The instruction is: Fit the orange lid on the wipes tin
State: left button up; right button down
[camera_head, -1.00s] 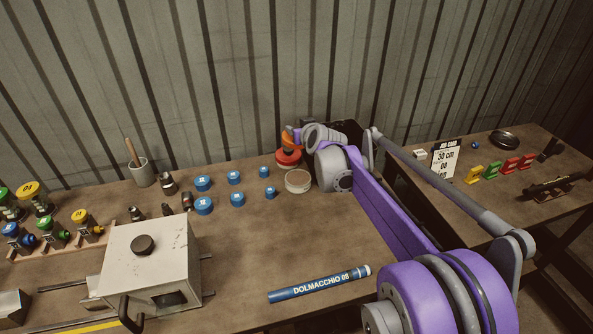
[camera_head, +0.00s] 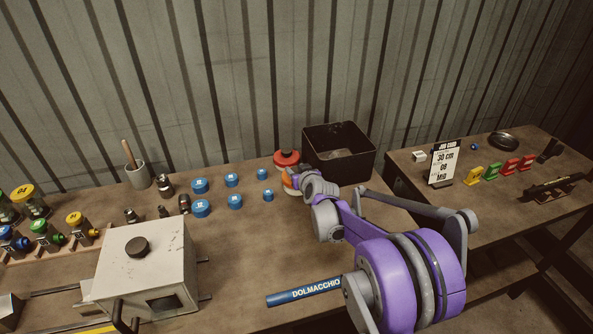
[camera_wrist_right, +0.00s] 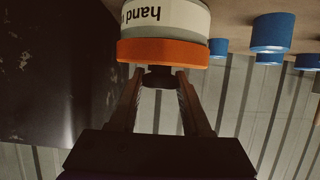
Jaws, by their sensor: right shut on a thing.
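The orange lid (camera_head: 288,181) is at the tin's place on the bench, partly covered by my right gripper (camera_head: 301,177). In the right wrist view, which is upside down, the orange lid (camera_wrist_right: 165,53) lies against the open end of the wipes tin (camera_wrist_right: 165,17), which has a white label with dark lettering. The lid looks roughly level and lined up with the tin; whether it is fully seated I cannot tell. My right gripper (camera_wrist_right: 160,79) is shut on the lid's dark knob. In the head view the tin is mostly hidden. My left gripper is not in view.
A red lidded thing (camera_head: 287,158) stands just behind, and a black bin (camera_head: 366,157) is at the back right. Several blue caps (camera_head: 235,201) stand to the left.

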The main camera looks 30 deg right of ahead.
jog(key=shift+f+b, duration=0.35)
jog(key=shift+f, duration=0.2)
jog(key=shift+c, duration=1.8)
grip_release()
jog(key=shift+r, duration=0.3)
jog(key=shift+r+p, duration=0.5)
jog(key=shift+r, duration=0.1)
jog(key=v, duration=1.2)
jog(key=shift+f, duration=0.3)
jog(key=shift+s+f, duration=0.1)
jog(key=shift+s, duration=0.05)
